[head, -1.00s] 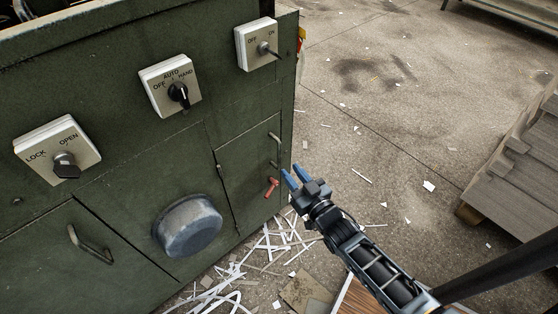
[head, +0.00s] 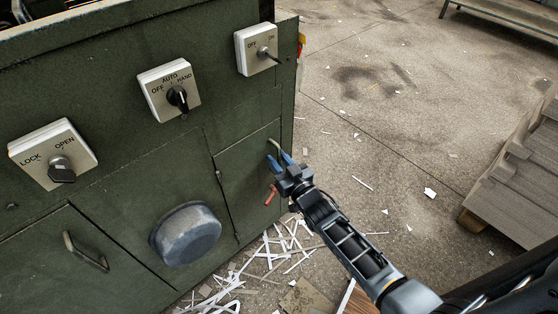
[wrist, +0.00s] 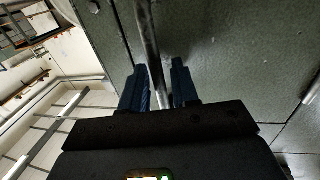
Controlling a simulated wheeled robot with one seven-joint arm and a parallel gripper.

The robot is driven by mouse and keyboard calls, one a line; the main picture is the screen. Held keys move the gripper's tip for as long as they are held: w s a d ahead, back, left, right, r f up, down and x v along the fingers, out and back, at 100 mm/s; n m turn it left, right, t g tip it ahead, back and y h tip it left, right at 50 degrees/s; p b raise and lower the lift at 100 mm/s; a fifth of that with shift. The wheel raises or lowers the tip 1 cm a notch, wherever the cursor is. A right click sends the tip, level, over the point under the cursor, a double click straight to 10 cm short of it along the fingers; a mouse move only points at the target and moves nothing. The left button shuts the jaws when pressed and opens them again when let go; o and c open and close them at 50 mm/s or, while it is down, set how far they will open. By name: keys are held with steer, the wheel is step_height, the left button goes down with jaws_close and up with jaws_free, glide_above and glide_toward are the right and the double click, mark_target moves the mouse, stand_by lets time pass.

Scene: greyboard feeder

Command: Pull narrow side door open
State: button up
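The narrow side door (head: 240,185) is a dark green panel at the right end of the cabinet front and looks shut. Its upright metal bar handle (head: 275,147) is near its right edge, partly hidden by my gripper. My gripper (head: 279,160) has blue fingers and is at the handle. In the wrist view the handle (wrist: 149,45) runs between the two fingers (wrist: 160,88), one on each side. A gap shows on the right of the bar, so the fingers are open around it. I cannot tell whether the left finger touches it.
A red lever (head: 271,194) sticks out just below my gripper. A round grey cap (head: 187,235) and a lower door handle (head: 86,253) stand out at left. Paper strips (head: 262,260) litter the floor. A wooden pallet (head: 515,165) stands at right, with open floor between.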

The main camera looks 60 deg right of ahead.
steer(key=shift+c, duration=0.4)
jaws_close()
steer(key=shift+s, duration=0.1)
steer(key=s+a+m+g+h+b, duration=0.1)
steer(key=s+a+m+g+h, duration=0.8)
steer(key=a+g, duration=0.3)
steer(key=shift+a+m, duration=0.5)
steer(key=shift+a, duration=0.45)
steer(key=shift+s, duration=0.1)
stand_by(0.3)
